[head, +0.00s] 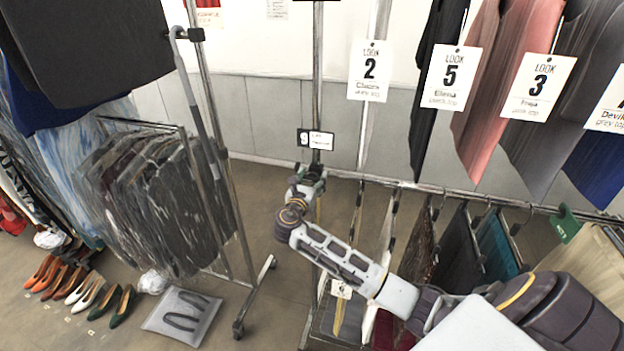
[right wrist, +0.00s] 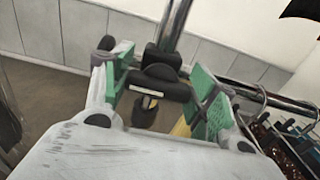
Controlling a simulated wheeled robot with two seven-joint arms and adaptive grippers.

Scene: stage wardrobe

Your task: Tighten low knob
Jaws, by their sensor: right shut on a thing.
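The low knob (right wrist: 160,88) is a black bar-shaped knob on a dark clamp around an upright metal post (right wrist: 176,25) in the right wrist view. My right gripper (right wrist: 161,90) is shut on the knob, with a green-padded finger at each end of it. In the head view my right gripper (head: 306,180) reaches the post (head: 317,80) just below a small black tag marked 9 (head: 316,139). There the knob is mostly hidden by the gripper. My left gripper is not in view.
Look cards such as 2 (head: 370,71) and 5 (head: 452,77) hang with garments at the right. A lower rail (head: 460,192) with clothes runs right of the post. Another wheeled rack stands at left, with shoes (head: 85,290) and a grey pad (head: 182,316) on the floor.

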